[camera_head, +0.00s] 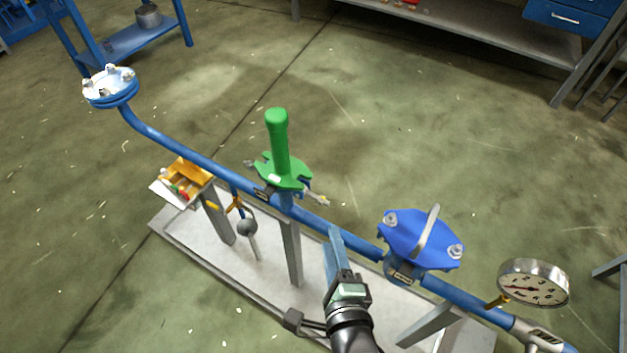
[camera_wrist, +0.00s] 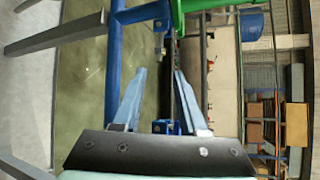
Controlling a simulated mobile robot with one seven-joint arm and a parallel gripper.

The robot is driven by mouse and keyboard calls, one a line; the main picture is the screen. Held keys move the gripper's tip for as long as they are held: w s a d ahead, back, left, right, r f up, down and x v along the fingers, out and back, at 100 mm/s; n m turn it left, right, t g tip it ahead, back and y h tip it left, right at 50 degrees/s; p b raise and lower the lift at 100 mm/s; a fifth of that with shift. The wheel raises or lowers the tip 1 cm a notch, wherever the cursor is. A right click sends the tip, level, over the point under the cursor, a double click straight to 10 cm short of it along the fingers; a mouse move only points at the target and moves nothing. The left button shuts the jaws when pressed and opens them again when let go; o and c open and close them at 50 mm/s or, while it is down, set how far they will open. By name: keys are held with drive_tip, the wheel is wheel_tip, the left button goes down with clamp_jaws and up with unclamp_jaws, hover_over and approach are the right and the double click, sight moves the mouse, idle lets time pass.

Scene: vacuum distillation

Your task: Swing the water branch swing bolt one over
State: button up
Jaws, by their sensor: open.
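A green upright branch (camera_head: 279,145) with a green flange stands on the blue pipe (camera_head: 190,155). A metal swing bolt (camera_head: 317,197) sticks out on the flange's right side, and another metal bolt (camera_head: 250,163) shows on its left. I cannot tell which is number one. My gripper (camera_head: 334,243) is just right of and below the flange, apart from the bolts. In the wrist view my gripper (camera_wrist: 160,75) has its two fingers spread with nothing clearly held. The green part (camera_wrist: 205,4) shows at the top there, with a small metal bolt (camera_wrist: 160,45) beyond the fingertips.
A blue cover (camera_head: 415,232) with a handle and nuts sits on the pipe to the right. A pressure gauge (camera_head: 533,283) is farther right. A yellow tray (camera_head: 185,178) with small items stands left. The floor behind the pipe is clear up to a bench (camera_head: 490,35).

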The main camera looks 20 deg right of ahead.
sight(322, 203)
drive_tip(key=b+x, duration=0.3)
drive_tip(key=x, duration=0.9)
drive_tip(key=shift+w+f, duration=0.1)
drive_tip(key=shift+w, duration=0.25)
clamp_jaws()
